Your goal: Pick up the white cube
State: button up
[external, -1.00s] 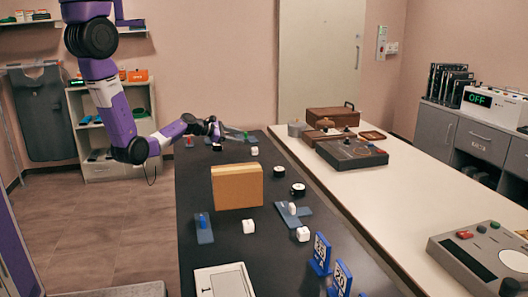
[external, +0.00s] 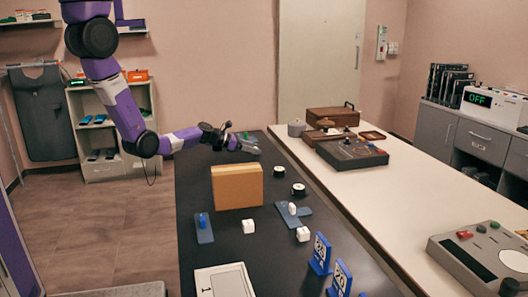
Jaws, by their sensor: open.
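Two white cubes show on the black table (external: 228,250). One cube (external: 248,226) is in front of the brown block, and the other cube (external: 303,234) lies to its right. My gripper (external: 252,149) is low over the far part of the table, behind the brown block and well away from both cubes. It is open, and I see nothing held in it. A third white cube that stood in that far area is now hidden behind or under my gripper.
The tall brown block (external: 237,186) stands mid-table. Black-and-white cylinders (external: 298,190) are to its right. Blue bases with pegs (external: 204,228), blue marker stands (external: 320,254) and a white panel (external: 224,281) are nearer. A white counter (external: 330,180) runs along the right.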

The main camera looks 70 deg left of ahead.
jog(key=shift+w+f, duration=0.1)
jog(key=shift+w, duration=0.05)
grip_shut()
notch_tip(320, 180, up, 20)
jog(key=p, duration=0.2)
dwell(0.6)
